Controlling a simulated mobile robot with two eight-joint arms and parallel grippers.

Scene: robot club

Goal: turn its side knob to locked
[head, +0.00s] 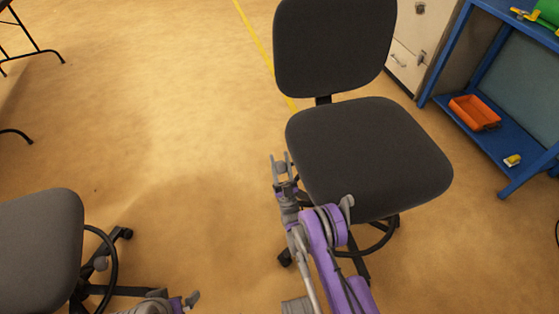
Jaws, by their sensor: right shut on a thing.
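A dark grey office chair (365,150) stands right of centre, its seat and upright backrest in plain view. My right gripper (281,164) is at the left side of its seat, fingers pointing away from me. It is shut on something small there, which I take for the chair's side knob. The fingers hide most of the knob, so I cannot tell its setting. Part of my left arm shows at the bottom edge, but its gripper is out of view.
A blue workbench (490,160) with an orange bin (474,112) and a pale cabinet (408,45) are at the upper right. Open floor lies left of centre.

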